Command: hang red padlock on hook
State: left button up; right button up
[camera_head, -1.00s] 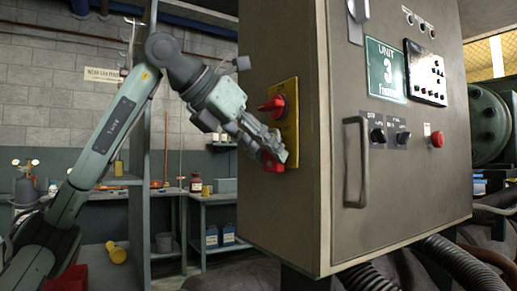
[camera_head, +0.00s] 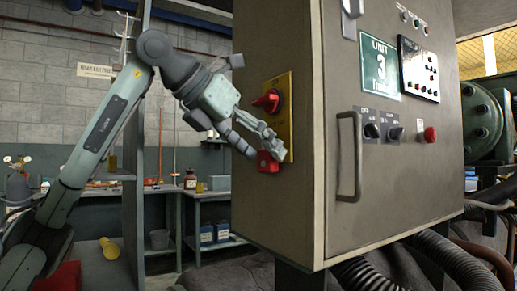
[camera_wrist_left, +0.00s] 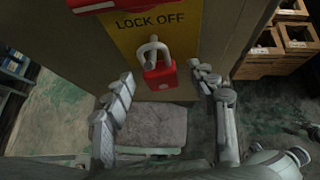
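The red padlock (camera_head: 267,162) hangs at the lower part of the yellow lock-off plate (camera_head: 286,125) on the cabinet's side. In the left wrist view, the padlock (camera_wrist_left: 160,74) hangs upright, its pale shackle up at the hook below the words LOCK OFF. The hook itself is mostly covered by the shackle. In the left wrist view, gaps show between the fingers (camera_wrist_left: 164,76) and the padlock body. My right gripper is not in view.
A red rotary switch handle (camera_head: 267,100) sits on the plate above the padlock. The grey cabinet (camera_head: 350,235) has a door handle (camera_head: 350,160) on its front. A workbench (camera_head: 210,194) stands behind, and a red object (camera_head: 64,277) lies at lower left.

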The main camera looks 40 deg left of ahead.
pick_arm(q)
jog(key=v, duration=1.2)
